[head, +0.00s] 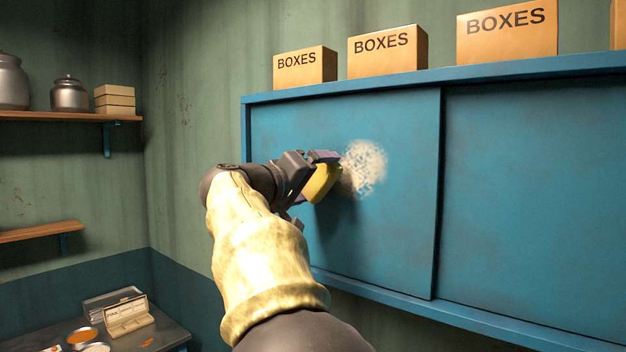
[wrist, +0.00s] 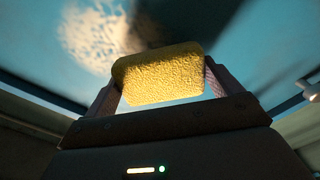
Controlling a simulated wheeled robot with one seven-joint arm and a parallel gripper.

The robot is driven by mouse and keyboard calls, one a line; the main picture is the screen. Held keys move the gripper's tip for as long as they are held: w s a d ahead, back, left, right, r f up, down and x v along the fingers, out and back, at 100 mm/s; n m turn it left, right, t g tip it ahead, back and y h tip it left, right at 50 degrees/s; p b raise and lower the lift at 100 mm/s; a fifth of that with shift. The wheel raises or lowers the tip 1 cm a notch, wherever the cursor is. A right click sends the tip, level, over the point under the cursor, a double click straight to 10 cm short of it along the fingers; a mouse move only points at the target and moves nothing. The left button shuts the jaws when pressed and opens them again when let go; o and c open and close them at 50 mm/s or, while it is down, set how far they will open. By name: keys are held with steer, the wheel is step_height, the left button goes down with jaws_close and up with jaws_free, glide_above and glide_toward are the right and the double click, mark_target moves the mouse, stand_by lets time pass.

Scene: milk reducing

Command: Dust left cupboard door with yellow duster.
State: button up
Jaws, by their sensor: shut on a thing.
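The left cupboard door (head: 400,230) is a blue panel in the head view, with a pale, speckled dusty patch (head: 364,168) near its middle. My gripper (head: 322,178) is shut on the yellow duster (head: 323,183), just left of and slightly below the patch. In the wrist view the duster (wrist: 158,76) is a textured yellow block between the two fingers, and the pale patch (wrist: 92,35) shows above and left of it. I cannot tell whether the duster touches the door. My forearm hides the door's lower left part.
The right cupboard door (head: 540,200) is blue and plain. Several cardboard boxes (head: 387,55) stand on the cupboard top. Wooden shelves (head: 55,116) with jars hang on the left wall. A low table (head: 165,335) with tins and a small box stands at the lower left.

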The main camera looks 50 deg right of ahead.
mark_target(328, 180)
steer(key=shift+w+d, duration=0.1)
steer(key=shift+d, duration=0.8)
steer(key=shift+s+f+b, duration=0.15)
steer(key=shift+s+b, duration=1.2)
steer(key=shift+s, duration=0.4)
steer(key=shift+s+d+b, duration=0.15)
steer(key=shift+s+b, duration=0.35)
steer(key=shift+s, duration=0.35)
steer(key=shift+s+d+b, duration=0.15)
steer(key=shift+s+b, duration=0.3)
steer(key=shift+s, duration=0.4)
